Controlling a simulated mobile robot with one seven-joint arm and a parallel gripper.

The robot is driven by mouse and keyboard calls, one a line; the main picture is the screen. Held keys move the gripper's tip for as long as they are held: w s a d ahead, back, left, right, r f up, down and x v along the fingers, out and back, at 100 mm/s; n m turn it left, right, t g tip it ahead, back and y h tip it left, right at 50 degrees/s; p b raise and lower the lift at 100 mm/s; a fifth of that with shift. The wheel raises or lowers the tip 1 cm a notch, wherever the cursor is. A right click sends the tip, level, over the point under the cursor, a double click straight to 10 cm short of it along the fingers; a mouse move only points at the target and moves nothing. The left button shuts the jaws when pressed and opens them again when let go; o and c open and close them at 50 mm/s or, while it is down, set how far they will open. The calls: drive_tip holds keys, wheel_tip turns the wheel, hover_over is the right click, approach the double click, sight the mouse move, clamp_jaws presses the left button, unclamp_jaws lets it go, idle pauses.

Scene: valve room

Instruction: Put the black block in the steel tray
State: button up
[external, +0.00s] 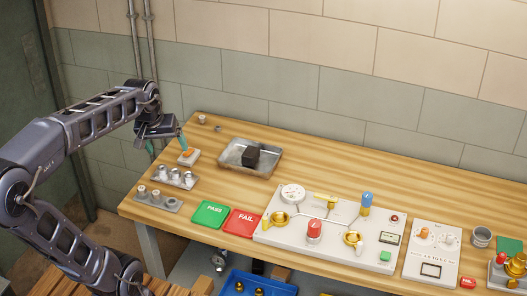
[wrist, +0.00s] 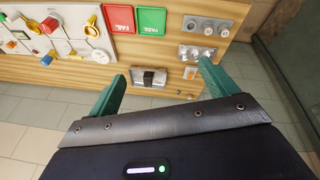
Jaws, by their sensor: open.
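The black block (external: 251,155) sits inside the steel tray (external: 234,166) at the back left of the wooden bench. In the wrist view the steel tray (wrist: 135,73) shows between the fingers, with a dark shape in it that is probably the block (wrist: 149,78). My gripper (external: 167,146) is open and empty, left of the tray and above the bench's left end, apart from block and tray. Its green fingers also show in the wrist view (wrist: 161,72).
A white fixture with an orange top (external: 188,157) stands near my gripper. Racks with metal cylinders (external: 174,177) lie in front of it. Green PASS (external: 211,214) and red FAIL (external: 242,221) plates, a valve panel (external: 330,232) and a blue bin (external: 258,284) lie further right and forward.

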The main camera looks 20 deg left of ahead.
drive_tip(key=s+a+f+m+t, duration=0.1)
drive_tip(key=s+f+m, duration=0.1)
drive_tip(key=s, duration=0.7)
drive_tip(key=shift+s+a+f+m+y, duration=0.15)
drive_tip(key=shift+s+f+m+y, duration=0.2)
drive_tip(key=shift+m, duration=0.35)
drive_tip(key=shift+w, duration=0.1)
